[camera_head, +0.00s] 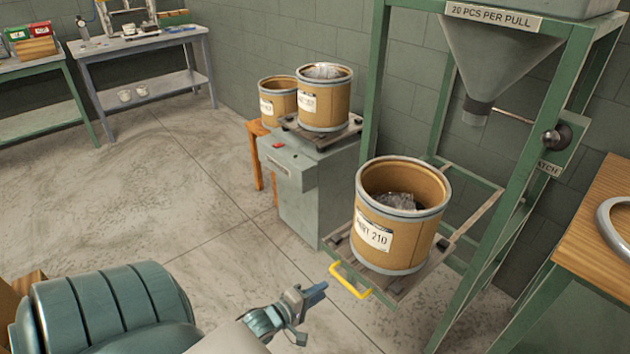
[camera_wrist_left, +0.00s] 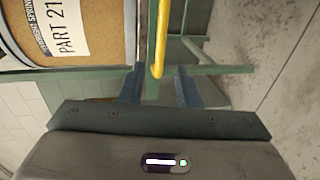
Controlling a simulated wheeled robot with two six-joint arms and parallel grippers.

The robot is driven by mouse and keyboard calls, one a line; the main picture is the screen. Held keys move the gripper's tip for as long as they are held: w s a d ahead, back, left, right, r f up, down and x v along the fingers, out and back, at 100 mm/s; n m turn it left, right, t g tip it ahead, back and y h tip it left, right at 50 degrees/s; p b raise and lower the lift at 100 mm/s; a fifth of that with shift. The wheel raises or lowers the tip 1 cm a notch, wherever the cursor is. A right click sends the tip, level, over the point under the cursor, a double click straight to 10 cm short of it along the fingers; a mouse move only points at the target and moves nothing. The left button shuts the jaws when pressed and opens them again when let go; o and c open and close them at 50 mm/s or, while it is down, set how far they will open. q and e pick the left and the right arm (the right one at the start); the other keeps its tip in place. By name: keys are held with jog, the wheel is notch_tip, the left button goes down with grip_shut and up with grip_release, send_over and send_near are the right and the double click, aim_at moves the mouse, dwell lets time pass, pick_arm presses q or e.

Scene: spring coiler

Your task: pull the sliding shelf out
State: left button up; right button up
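The sliding shelf (camera_head: 408,286) holds a brown drum (camera_head: 397,222) and sticks out toward me from the green frame, with its rails showing behind. Its yellow handle (camera_head: 350,282) is on the front edge. My left gripper (camera_head: 308,314) is open and empty, just left of and nearer than the handle. In the left wrist view, the handle (camera_wrist_left: 160,38) runs down toward the gap between the two blue fingers of my left gripper (camera_wrist_left: 158,88); neither finger is seen gripping it. The drum (camera_wrist_left: 75,32) is at upper left there. My right gripper is not in view.
A funnel (camera_head: 490,60) hangs in the green frame above the rails. A wooden-topped bench (camera_head: 600,225) is at right. The floor at left is clear.

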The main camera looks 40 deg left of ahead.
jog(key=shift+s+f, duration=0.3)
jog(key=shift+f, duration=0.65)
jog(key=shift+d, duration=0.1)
